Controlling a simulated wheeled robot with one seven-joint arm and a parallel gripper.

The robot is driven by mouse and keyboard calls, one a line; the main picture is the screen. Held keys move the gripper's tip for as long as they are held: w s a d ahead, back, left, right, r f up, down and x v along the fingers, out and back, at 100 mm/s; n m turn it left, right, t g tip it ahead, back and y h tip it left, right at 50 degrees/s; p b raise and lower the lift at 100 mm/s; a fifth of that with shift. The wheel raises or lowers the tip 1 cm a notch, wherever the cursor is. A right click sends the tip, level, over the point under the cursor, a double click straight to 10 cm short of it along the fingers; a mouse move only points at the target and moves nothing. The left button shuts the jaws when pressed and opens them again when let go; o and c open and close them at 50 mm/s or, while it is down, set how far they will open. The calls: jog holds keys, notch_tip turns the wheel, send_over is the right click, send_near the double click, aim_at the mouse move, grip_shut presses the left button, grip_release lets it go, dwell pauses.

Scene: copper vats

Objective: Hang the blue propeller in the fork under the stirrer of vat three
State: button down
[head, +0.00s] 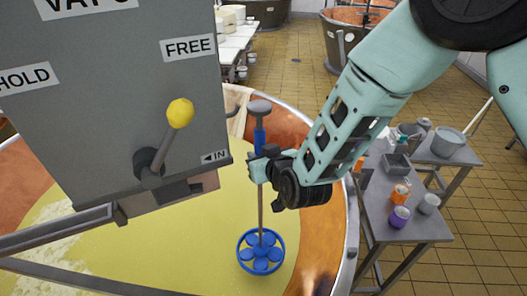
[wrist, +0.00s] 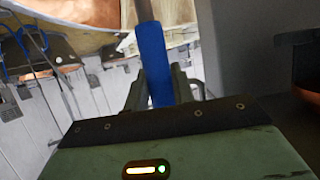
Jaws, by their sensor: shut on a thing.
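The blue propeller (head: 261,252) is a ringed wheel at the foot of a long thin shaft with a blue grip and a grey top knob. My gripper (head: 258,166) is shut on the blue grip, which also shows between the fingers in the wrist view (wrist: 153,60). The shaft hangs nearly upright over the yellow contents of the vat (head: 310,215). To its left is the grey stirrer housing (head: 105,105), marked HOLD, FREE and IN. Its yellow-knobbed lever (head: 180,113) leans up toward FREE. A brown block (head: 170,193) with a dark gap sits beneath it; I cannot clearly make out the fork.
Metal bars (head: 60,232) cross the vat at lower left. At right, a grey table (head: 415,228) holds orange and purple cups and trays. Another vat (head: 340,40) stands behind. Tools with blue handles (wrist: 35,40) hang at left in the wrist view.

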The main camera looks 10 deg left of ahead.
jog(key=s+a+f+b, duration=0.1)
jog(key=a+f+b, duration=0.2)
jog(key=f+b, duration=0.25)
jog(key=s+a+f+b, duration=0.2)
jog(key=a+f+b, duration=0.15)
jog(key=f, duration=0.35)
jog(key=s+a+b, duration=0.1)
jog(key=s+a, duration=0.3)
jog(key=a, duration=0.2)
jog(key=shift+s, duration=0.25)
dwell(0.6)
jog(key=shift+w+d+r+b, duration=0.15)
jog(key=shift+w+d+b, duration=0.15)
jog(key=shift+d, duration=0.3)
dwell(0.6)
